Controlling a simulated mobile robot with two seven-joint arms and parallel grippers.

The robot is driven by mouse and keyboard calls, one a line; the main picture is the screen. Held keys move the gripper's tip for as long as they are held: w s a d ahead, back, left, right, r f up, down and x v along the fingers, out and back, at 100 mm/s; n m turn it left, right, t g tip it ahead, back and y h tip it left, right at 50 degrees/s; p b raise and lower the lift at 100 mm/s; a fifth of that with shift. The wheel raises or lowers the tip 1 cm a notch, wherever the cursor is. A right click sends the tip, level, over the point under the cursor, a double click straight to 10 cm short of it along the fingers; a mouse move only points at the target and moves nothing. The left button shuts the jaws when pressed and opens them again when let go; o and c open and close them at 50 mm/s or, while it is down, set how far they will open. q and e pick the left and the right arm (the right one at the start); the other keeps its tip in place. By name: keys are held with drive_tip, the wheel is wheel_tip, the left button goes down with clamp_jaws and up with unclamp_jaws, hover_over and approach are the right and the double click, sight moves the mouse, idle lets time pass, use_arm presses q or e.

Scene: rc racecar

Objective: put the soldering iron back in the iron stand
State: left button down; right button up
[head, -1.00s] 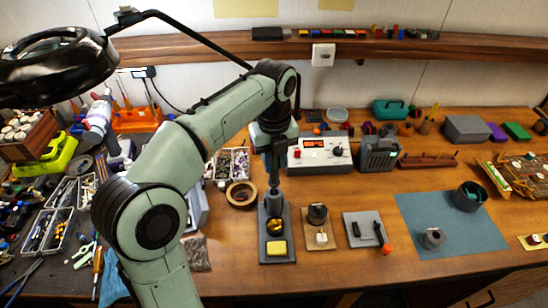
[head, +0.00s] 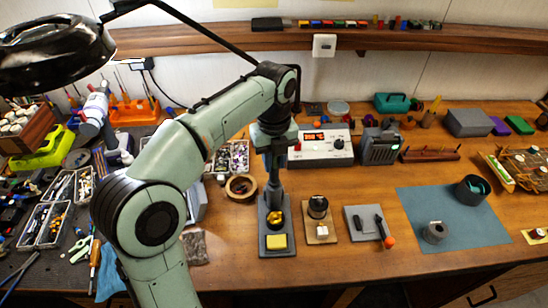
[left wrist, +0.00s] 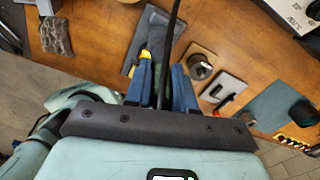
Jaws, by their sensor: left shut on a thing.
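The iron stand (head: 263,240) is a dark grey base with a yellow sponge (head: 277,242) at its front and a holder (head: 276,220) behind it, with brassy yellow inside. My left gripper (head: 273,170) points down above the stand and is shut on the soldering iron (head: 273,189), a thin dark upright tool whose lower end meets the holder in the picture. I cannot tell how far its tip is inside. In the left wrist view, a dark rod (left wrist: 167,62) runs between the blue fingers, over the stand (left wrist: 132,50). My right gripper is out of view.
A soldering station (head: 325,148) with a red display stands behind. A blue mat (head: 455,238) is farther right. A tape roll (head: 241,187) lies behind left.

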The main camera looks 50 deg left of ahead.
use_arm(q)
drive_tip(key=shift+f, duration=0.35)
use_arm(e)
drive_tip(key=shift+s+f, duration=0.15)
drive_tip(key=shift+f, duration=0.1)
use_arm(q)
drive_tip(key=shift+c, duration=2.4)
unclamp_jaws()
drive_tip(key=shift+r, duration=0.2)
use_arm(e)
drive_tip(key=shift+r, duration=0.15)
use_arm(q)
drive_tip(key=shift+r+p, duration=1.65)
drive_tip(key=shift+r, duration=0.7)
drive_tip(key=shift+r+p, duration=1.3)
drive_tip(key=shift+r, duration=0.7)
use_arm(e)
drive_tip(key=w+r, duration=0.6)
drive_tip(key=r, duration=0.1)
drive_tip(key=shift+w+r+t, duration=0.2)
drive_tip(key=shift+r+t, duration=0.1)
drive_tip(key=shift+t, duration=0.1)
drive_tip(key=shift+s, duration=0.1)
